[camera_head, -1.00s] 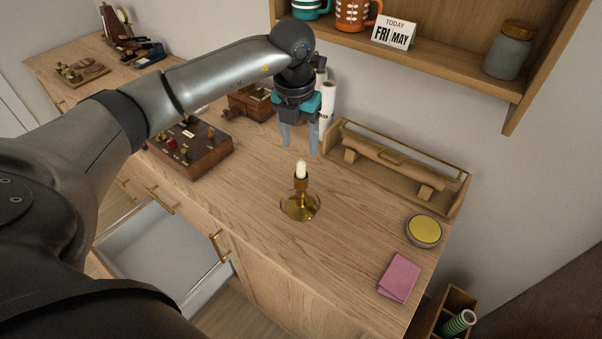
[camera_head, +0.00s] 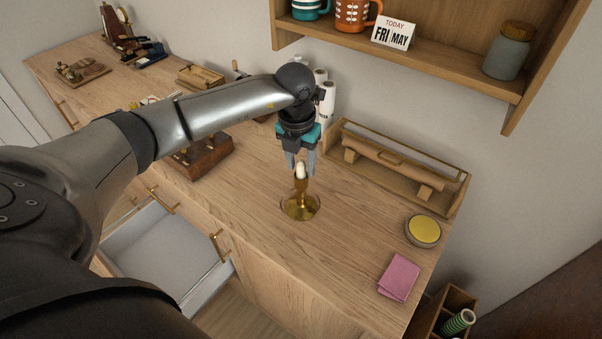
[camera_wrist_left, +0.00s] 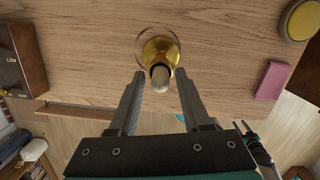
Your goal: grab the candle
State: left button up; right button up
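The candle (camera_head: 300,171) is a short white stick standing upright in a brass candlestick (camera_head: 300,205) with a round dish base, on the wooden counter. In the left wrist view the candle (camera_wrist_left: 161,79) shows with its tip toward the camera, just past the fingertips and between their lines. My left gripper (camera_head: 301,168) is open, pointing down, with its fingertips around the candle's top. In the left wrist view its two fingers (camera_wrist_left: 161,80) stand apart with nothing held. Whether either finger touches the candle cannot be told.
A wooden rack with a rolling-pin-like bar (camera_head: 395,170) stands behind to the right. A yellow-lidded tin (camera_head: 423,231) and a pink cloth (camera_head: 399,277) lie at the right. A wall shelf (camera_head: 430,65) hangs above. An open drawer (camera_head: 165,255) juts out at the front left.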

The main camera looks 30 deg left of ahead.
pick_arm(q)
grip_shut()
jog(key=shift+r, duration=0.1)
dwell(0.4)
